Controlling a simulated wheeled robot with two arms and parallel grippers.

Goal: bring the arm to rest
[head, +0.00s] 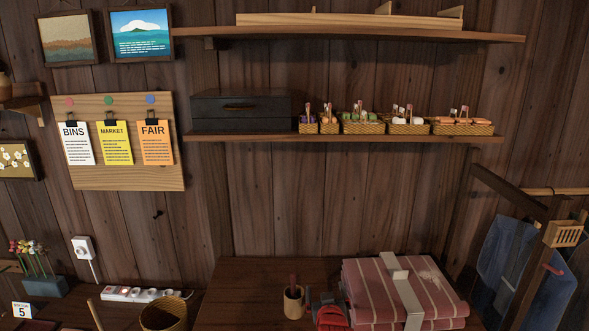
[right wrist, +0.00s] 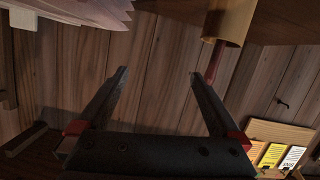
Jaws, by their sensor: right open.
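My right gripper (head: 327,299) is at the bottom of the head view, low over the table, between a wooden cup (head: 293,302) and a folded pink striped cloth (head: 375,295). In the right wrist view its two dark fingers (right wrist: 158,74) are spread apart with nothing between them. That view is turned over: the cup (right wrist: 231,22) hangs at the top right with a dark red stick in it, and the cloth (right wrist: 75,12) shows at the top left. My left gripper is in neither view.
The dark table (head: 250,272) holds the cup and cloth, with a wicker basket (head: 163,316) at its left. A wooden rack with blue clothes (head: 503,250) stands at the right. Wall shelves (head: 345,138) hold a dark box and small baskets.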

